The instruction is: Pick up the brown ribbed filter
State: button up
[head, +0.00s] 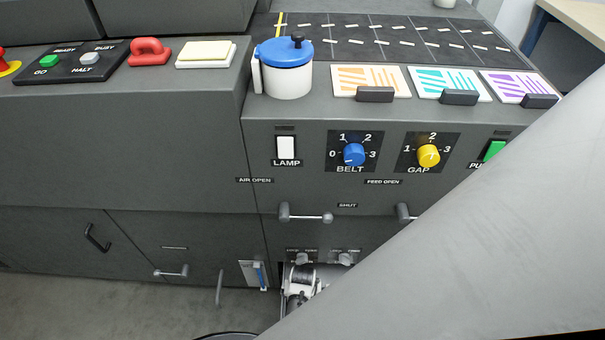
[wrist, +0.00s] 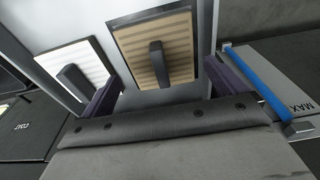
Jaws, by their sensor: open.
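The brown ribbed filter (wrist: 134,41) shows in the wrist view as a tan ribbed panel in a darker frame, with a dark upright handle at its middle. It is set against a pale grey panel. My gripper (wrist: 163,78) is open, with its two dark purple fingers spread on either side of the filter's lower part. The handle lies between the fingers' lines, and nothing is held. Whether the fingers touch the filter cannot be told. The head view does not show the filter; my pale arm covers its lower right.
A white ribbed filter (wrist: 72,60) with a dark handle sits left of the brown one, close to the left finger. A blue bar (wrist: 258,82) beside a MAX label lies to the right. In the head view, handles such as the grey one (head: 305,216) stick out from the cabinet front.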

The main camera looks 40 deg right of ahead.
jog(key=shift+w+d+f, duration=0.1)
jog(key=shift+w+f, duration=0.05)
jog(key=shift+f, duration=1.4)
jog(key=c, duration=0.8)
jog(key=shift+r, duration=0.1)
